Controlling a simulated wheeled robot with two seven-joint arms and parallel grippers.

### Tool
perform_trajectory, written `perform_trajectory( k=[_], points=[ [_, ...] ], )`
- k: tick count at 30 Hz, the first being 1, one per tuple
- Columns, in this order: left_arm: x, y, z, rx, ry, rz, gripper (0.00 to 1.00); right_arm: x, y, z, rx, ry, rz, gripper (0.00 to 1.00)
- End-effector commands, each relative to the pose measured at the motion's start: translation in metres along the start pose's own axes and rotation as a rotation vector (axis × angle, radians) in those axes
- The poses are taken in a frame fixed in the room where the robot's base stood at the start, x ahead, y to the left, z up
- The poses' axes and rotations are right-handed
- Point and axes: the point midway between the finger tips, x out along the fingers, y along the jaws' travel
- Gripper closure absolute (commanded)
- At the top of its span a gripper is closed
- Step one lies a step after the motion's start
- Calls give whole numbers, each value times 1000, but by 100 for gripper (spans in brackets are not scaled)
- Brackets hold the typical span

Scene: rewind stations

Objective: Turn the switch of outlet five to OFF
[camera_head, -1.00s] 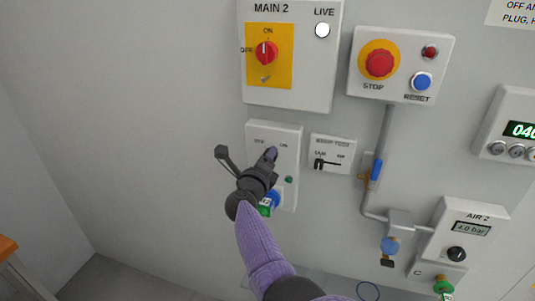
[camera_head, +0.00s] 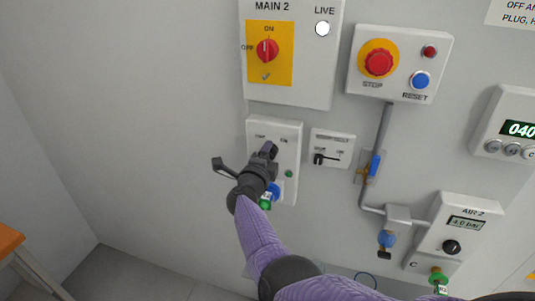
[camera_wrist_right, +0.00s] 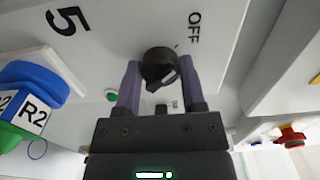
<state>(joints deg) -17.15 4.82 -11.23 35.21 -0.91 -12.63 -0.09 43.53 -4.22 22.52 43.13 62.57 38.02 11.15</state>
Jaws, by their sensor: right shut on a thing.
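Outlet five is a light grey wall box (camera_head: 291,139); in the wrist view its face (camera_wrist_right: 110,35) carries a large "5" and the label "OFF". Its switch is a round black knob (camera_wrist_right: 158,64) near that label. My right gripper (camera_wrist_right: 158,80) is shut on the knob, with one purple finger on each side of it. In the head view my right gripper (camera_head: 268,152) covers most of the knob at the upper part of the box. I cannot tell exactly where the knob points. My left gripper is not in view.
A blue socket (camera_wrist_right: 32,82) with a plug tagged "R2" (camera_wrist_right: 34,113) sits close below the switch. A green lamp (camera_head: 289,174) is on the box. The MAIN 2 panel (camera_head: 313,75) is above; a small slider box (camera_head: 342,142) and a pipe (camera_head: 381,130) are to the right.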

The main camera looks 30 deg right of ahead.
Motion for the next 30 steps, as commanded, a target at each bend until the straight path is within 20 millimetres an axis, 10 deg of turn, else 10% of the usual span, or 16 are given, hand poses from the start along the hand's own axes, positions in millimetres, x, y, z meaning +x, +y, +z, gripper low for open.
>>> perform_trajectory(
  k=[11,12,17,30],
  points=[
    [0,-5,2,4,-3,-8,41,0,1,0,-7,-1,2,100],
    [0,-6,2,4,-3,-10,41,0,1,0,-7,-1,2,46],
    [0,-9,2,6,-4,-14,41,0,1,0,-6,-1,1,13],
    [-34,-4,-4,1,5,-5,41,-31,-8,0,-6,-2,4,13]
  ],
)
